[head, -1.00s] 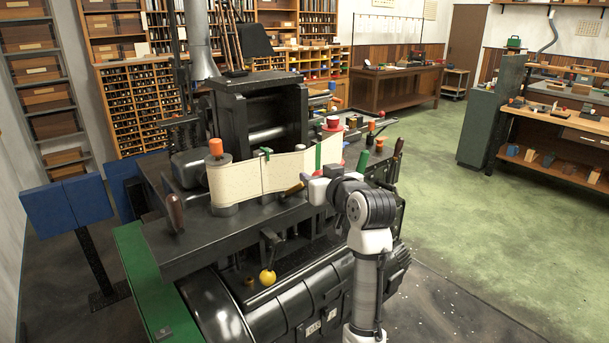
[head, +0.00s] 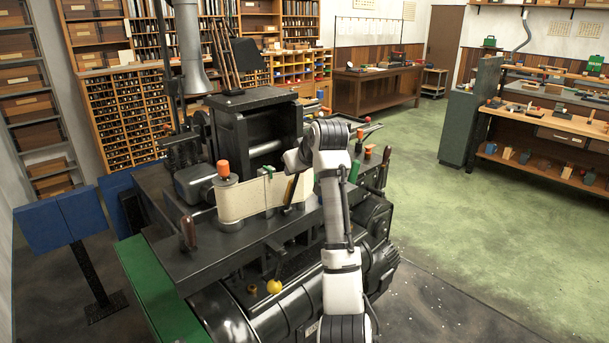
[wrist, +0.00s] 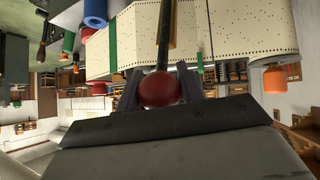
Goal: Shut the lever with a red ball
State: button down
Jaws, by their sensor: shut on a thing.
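The red ball (wrist: 160,90) sits between the two fingers of my gripper (wrist: 160,80) in the wrist view. The fingers are closed on it from both sides. The lever's dark rod (wrist: 164,38) runs from the ball up the picture, across the perforated paper band. In the head view a dark rod (head: 291,188) stands in front of the cream paper band (head: 250,199), just under my wrist. My gripper's fingers and the red ball are hidden behind my arm there.
A spool with an orange top (head: 223,169) stands left of my wrist. A green handle (head: 355,170) is close on the right. The black machine frame (head: 258,130) rises behind. A yellow-ball lever (head: 273,287) is low at the front. Green floor at right is open.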

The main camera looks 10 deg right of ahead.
jog(key=shift+w+a+r+g+h, duration=0.2)
jog(key=shift+w+a+g+h, duration=0.15)
jog(key=shift+w+a+g, duration=0.35)
jog(key=shift+w+a+r+g+h, duration=0.2)
jog(key=shift+w+a+g+h, duration=0.2)
jog(key=shift+w, duration=0.4)
jog(key=c, duration=0.9)
grip_release()
jog(key=b+v, duration=0.4)
jog(key=v, duration=0.9)
jog(key=shift+s+r, duration=0.25)
jog(key=shift+r, duration=0.05)
jog(key=shift+c, duration=0.3)
